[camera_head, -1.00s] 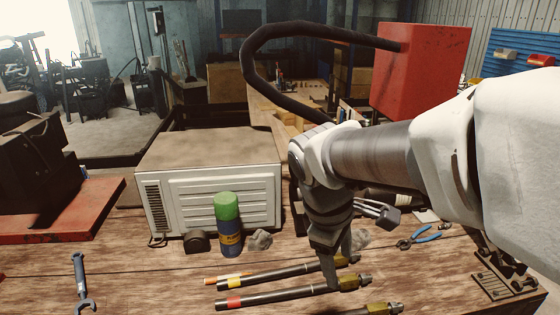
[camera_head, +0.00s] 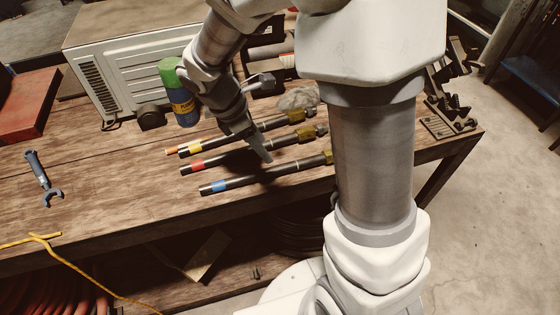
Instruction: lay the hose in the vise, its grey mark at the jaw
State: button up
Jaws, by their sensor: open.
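Three black hoses with brass end fittings lie side by side on the wooden bench: a yellow-banded hose (camera_head: 196,150), a red-banded hose (camera_head: 197,168) and a blue-banded hose (camera_head: 219,187). I cannot make out a grey mark on any of them. My gripper (camera_head: 254,147) points down over the middle of the row, by the red-banded hose, open with nothing held. One pale finger shows clearly; the other is hard to see. Whether it touches a hose I cannot tell.
A green-capped spray can (camera_head: 182,98) and a white ribbed box (camera_head: 140,66) stand behind the hoses. A crumpled grey rag (camera_head: 298,98) lies by the fittings. A wrench (camera_head: 42,180) and yellow cord (camera_head: 62,260) are at left. The left front bench is mostly clear.

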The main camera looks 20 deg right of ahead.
aim_at(279, 167)
jog(key=x, duration=0.4)
jog(key=shift+s+b+x, duration=0.15)
jog(key=shift+b+x, duration=0.05)
jog(key=shift+x, duration=1.2)
jog(key=shift+s+b+x, duration=0.15)
jog(key=shift+b+x, duration=0.05)
jog(key=shift+x, duration=1.15)
grip_shut()
jog(key=shift+r, duration=0.1)
